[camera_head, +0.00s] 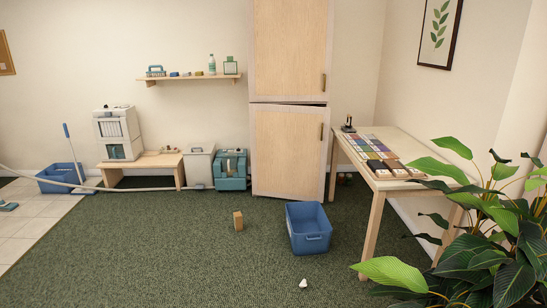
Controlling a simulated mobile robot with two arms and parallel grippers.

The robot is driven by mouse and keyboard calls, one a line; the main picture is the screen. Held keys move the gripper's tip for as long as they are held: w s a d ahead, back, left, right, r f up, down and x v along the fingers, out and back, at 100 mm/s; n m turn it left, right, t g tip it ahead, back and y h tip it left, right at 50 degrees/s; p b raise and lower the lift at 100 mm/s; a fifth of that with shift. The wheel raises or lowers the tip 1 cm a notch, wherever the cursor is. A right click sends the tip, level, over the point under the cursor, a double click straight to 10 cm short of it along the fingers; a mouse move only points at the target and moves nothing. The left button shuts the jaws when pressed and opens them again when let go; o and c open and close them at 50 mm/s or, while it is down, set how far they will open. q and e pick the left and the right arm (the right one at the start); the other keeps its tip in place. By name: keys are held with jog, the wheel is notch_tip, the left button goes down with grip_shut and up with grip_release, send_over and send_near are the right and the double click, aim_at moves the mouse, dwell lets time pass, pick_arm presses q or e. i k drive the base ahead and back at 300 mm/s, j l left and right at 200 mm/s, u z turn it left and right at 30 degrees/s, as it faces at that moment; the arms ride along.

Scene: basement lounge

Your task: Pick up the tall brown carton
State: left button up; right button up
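A tall brown carton (238,221) stands upright on the green carpet near the middle of the head view. It is a small, narrow tan box, to the left of a blue bin and apart from it. Nothing covers it. Neither of my grippers shows in this view.
The open blue bin (309,228) stands on the carpet right of the carton. A small white object (303,283) lies in front of it. A wooden table (345,145) and a leafy plant (490,245) take up the right. A tall cabinet (289,150) stands behind. Carpet around the carton's front and left is clear.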

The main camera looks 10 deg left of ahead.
aim_at(238, 217)
jog(key=i+j+u, duration=0.35)
jog(key=i, duration=0.55)
jog(key=i+u, duration=0.4)
jog(key=i, duration=0.55)
